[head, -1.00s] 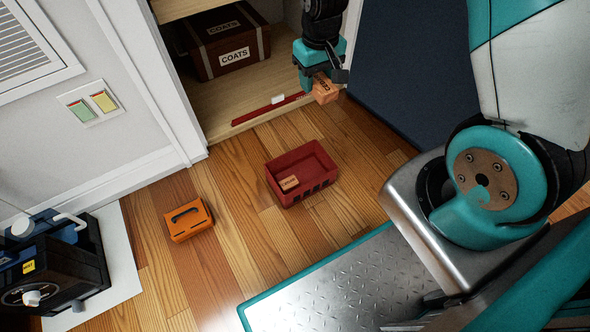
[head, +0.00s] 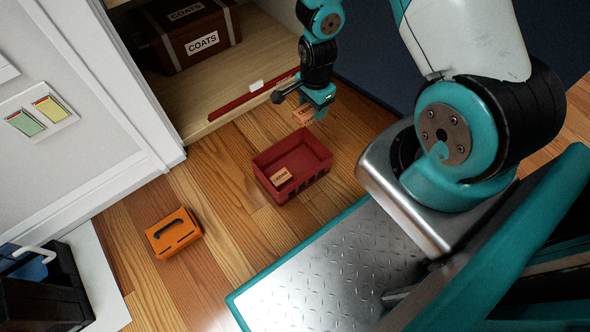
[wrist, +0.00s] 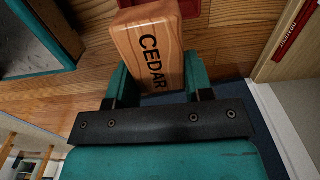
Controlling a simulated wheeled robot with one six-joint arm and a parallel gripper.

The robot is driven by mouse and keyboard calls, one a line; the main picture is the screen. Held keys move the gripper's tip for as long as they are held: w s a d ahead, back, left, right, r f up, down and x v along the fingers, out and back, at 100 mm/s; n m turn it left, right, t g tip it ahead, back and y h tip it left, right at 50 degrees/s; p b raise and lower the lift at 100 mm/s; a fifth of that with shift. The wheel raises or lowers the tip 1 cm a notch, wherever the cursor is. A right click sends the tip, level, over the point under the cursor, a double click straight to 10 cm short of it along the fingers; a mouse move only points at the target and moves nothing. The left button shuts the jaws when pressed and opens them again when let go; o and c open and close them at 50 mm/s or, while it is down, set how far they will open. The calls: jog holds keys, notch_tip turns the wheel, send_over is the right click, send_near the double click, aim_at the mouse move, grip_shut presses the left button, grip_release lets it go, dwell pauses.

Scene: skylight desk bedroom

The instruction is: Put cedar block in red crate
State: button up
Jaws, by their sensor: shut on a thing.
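My gripper (head: 314,106) is shut on the cedar block (head: 302,115), a light orange-brown block, above the floor just behind the red crate. In the wrist view the block (wrist: 150,45) sits between the two teal fingers of my gripper (wrist: 157,82), with "CEDAR" reading along its face. The red crate (head: 318,148) stands open on the wood floor. A tan piece marked "CEDAR" (head: 281,177) shows at its near left side; I cannot tell whether it is a label or a block. A red part of the crate (wrist: 185,8) shows beyond the block in the wrist view.
An orange case with a dark handle (head: 173,233) lies on the floor left of the crate. A wooden shelf (head: 215,90) bears a brown "COATS" box (head: 194,45) behind. A black machine (head: 45,290) is at lower left. Bare floor surrounds the crate.

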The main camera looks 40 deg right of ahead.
notch_tip(320, 180, down, 20)
jog(key=b, duration=1)
jog(key=shift+r+b, duration=0.15)
jog(key=shift+b, duration=0.2)
jog(key=shift+f, duration=0.65)
jog(key=o, duration=0.9)
